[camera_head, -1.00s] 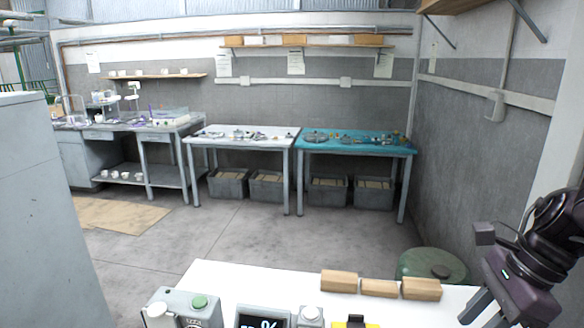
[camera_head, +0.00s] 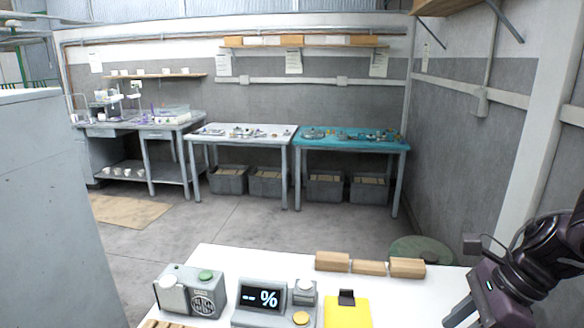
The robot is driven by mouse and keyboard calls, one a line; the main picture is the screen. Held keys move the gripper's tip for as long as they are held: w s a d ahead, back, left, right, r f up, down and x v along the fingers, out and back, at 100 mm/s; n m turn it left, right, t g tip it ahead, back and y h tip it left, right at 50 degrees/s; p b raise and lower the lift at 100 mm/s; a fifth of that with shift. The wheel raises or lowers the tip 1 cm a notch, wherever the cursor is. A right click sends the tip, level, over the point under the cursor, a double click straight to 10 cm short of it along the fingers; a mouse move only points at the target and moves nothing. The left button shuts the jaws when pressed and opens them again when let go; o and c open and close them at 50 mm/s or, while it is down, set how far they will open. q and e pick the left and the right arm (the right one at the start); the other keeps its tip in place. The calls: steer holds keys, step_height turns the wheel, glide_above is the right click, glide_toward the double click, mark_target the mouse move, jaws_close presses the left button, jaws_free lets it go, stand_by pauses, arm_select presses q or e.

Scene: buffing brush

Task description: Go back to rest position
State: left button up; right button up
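My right gripper (camera_head: 462,282) is at the right edge of the white table, with its dark arm coming in from the right. Its fingers point down and left, and I cannot see clearly whether they are apart. No held object shows at it. My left gripper is not in view. On the white table (camera_head: 228,258) are a grey box with a white and a green button (camera_head: 190,291), a grey display reading "-- %" (camera_head: 262,300) and a yellow item with a black clip (camera_head: 347,309).
Three wooden blocks (camera_head: 368,267) lie along the table's far edge. A dark green round drum (camera_head: 420,250) stands behind the table's right end. A grey cabinet (camera_head: 45,210) is at the left. Workbenches (camera_head: 240,133) line the back wall, with open floor before them.

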steer(key=w+a+f+m+t, duration=0.35)
steer(key=f+m+t, duration=0.2)
steer(key=m, duration=0.55)
steer(key=w+a+f+m+t, duration=0.2)
steer(key=a+f+m+t, duration=0.4)
steer(key=m, duration=0.5)
steer(key=s+f+m+g+h, duration=0.2)
steer(key=s+f+m+g, duration=0.45)
steer(key=m, duration=0.65)
steer(key=s+f+m+g+h, duration=0.35)
steer(key=s+m, duration=0.55)
steer(key=m, duration=0.4)
step_height(320, 180, down, 36)
steer(key=s+g+b, duration=0.1)
steer(key=b, duration=0.6)
steer(key=s+d+f+b, duration=0.1)
steer(key=s+f+b, duration=0.2)
steer(key=s+f, duration=0.7)
steer(key=s+d+f+g+b, duration=0.1)
steer(key=s+f+b, duration=0.3)
steer(key=s+f, duration=0.6)
step_height(320, 180, down, 7)
steer(key=shift+s+d+r+n, duration=0.2)
steer(key=shift+s+d+n, duration=0.1)
steer(key=shift+d, duration=0.5)
